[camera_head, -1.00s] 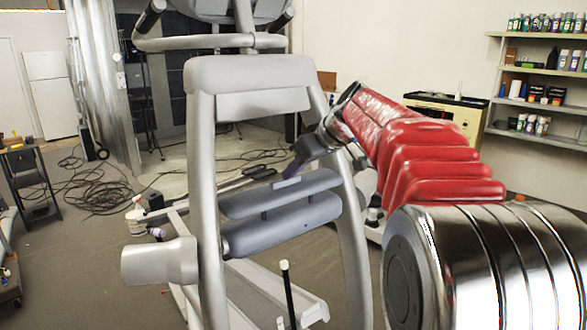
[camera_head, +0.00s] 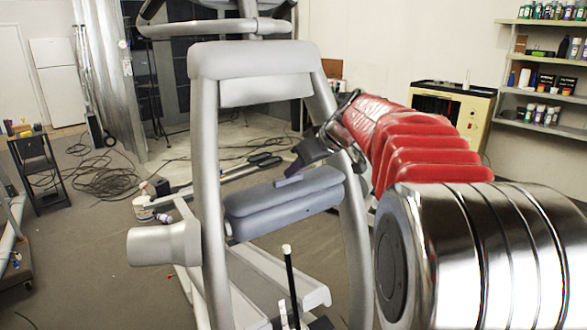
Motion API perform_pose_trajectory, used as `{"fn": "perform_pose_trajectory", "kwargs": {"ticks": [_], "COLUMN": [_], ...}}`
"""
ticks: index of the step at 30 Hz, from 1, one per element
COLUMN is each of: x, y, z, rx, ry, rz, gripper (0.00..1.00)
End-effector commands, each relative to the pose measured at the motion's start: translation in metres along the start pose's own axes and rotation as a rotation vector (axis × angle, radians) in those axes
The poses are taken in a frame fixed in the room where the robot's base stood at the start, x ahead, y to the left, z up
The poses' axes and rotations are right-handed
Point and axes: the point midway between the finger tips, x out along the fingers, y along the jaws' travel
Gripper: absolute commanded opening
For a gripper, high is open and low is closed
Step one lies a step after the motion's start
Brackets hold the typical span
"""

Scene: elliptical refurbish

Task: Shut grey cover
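The grey cover (camera_head: 250,201) is a blue-grey panel between the two front uprights of the elliptical machine (camera_head: 207,150). It rests against the matching lower grey housing (camera_head: 290,217), with only a thin seam visible between them. My gripper (camera_head: 293,171) is at the top of the cover, right of its middle, with its purplish tip pointing down at a small raised tab (camera_head: 289,181). The tip seems to touch or nearly touch the tab. My wrist and the viewing angle hide the fingers, so their opening cannot be told.
The right upright (camera_head: 352,215) stands close to my wrist. A black rod with a white tip (camera_head: 289,275) rises in front of the machine. Shelves (camera_head: 545,55) stand at the far right.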

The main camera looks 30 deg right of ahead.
Motion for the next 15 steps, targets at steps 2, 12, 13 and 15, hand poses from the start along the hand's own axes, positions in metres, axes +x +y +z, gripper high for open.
{"fn": "perform_pose_trajectory", "kwargs": {"ticks": [2, 12, 13, 15], "x": [0.008, -0.001, -0.004, -0.011], "y": [-0.001, 0.000, 0.000, 0.000], "z": [0.009, 0.001, -0.002, -0.011], "rx": [0.007, 0.006, 0.005, 0.002], "ry": [-0.020, -0.019, -0.018, -0.012], "rz": [-0.012, -0.012, -0.010, -0.007], "gripper": [0.00, 0.00, 0.00, 0.00]}}
